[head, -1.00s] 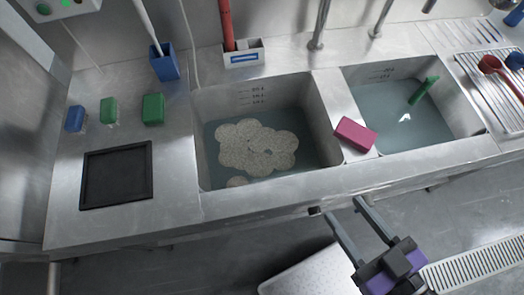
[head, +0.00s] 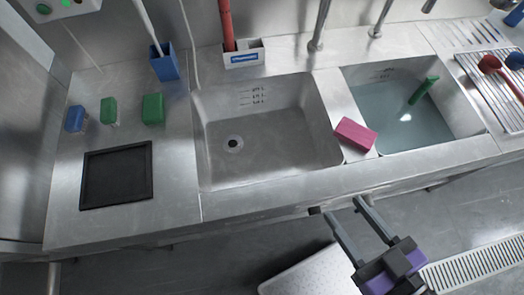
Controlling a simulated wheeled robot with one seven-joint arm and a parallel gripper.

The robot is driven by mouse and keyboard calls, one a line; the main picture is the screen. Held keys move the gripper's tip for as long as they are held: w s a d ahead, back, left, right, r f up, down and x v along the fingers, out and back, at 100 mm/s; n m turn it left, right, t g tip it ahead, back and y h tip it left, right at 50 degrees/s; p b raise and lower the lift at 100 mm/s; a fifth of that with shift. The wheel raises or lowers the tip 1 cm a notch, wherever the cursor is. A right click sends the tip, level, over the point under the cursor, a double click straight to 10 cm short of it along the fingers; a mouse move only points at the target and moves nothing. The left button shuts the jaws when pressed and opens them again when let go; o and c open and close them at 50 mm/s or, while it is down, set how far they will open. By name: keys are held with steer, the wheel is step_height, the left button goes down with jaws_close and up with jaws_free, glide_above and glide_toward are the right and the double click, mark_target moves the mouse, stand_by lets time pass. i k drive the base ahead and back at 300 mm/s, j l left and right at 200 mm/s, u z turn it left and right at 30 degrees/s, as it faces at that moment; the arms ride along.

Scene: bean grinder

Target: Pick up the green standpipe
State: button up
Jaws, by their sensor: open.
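The green standpipe (head: 423,90) stands tilted in the right sink basin (head: 468,118), its upper part above the bluish water and its lower end hard to make out. My gripper (head: 344,206) is at the lower right, in front of the counter's front edge. Its two long grey fingers are apart with nothing between them. It is to the left of the standpipe and nearer to me, well apart from it.
The left basin (head: 270,150) is empty, with a drain hole (head: 233,143) showing. A pink block (head: 355,134) lies on the divider between the basins. Faucets (head: 319,25) rise behind. A drying rack (head: 490,85) with red-headed utensils is at the right. A black tray (head: 117,175) lies at the left.

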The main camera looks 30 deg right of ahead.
mark_target(428, 82)
steer(key=z, duration=1.3)
